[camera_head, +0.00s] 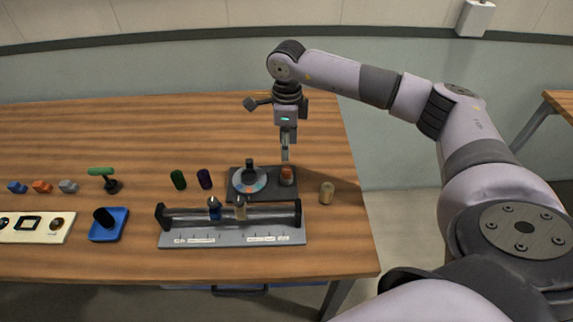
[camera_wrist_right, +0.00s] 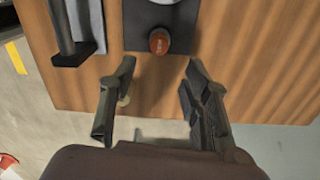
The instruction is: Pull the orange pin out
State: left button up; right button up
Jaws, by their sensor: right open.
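The orange pin (camera_head: 287,175) stands upright in the right part of a dark base plate (camera_head: 236,193), beside a round dial (camera_head: 248,181). In the right wrist view the pin's orange-red top (camera_wrist_right: 159,41) shows just beyond the fingertips, roughly centred between them. My right gripper (camera_head: 286,156) points down above the pin in the head view. Its two fingers (camera_wrist_right: 160,70) are apart with nothing between them in the right wrist view. My left gripper is not in view.
A tan cylinder (camera_head: 326,193) stands right of the plate near the table edge. Green (camera_head: 178,180) and purple (camera_head: 204,179) cylinders and a blue tray (camera_head: 108,225) are to the left.

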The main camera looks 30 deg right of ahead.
aim_at(287, 170)
notch_tip(287, 170, down, 9)
jog(key=shift+s+a+f+p, duration=0.1)
jog(key=shift+f+p, duration=0.05)
jog(key=shift+p, duration=0.55)
jog(key=shift+c, duration=0.4)
grip_shut()
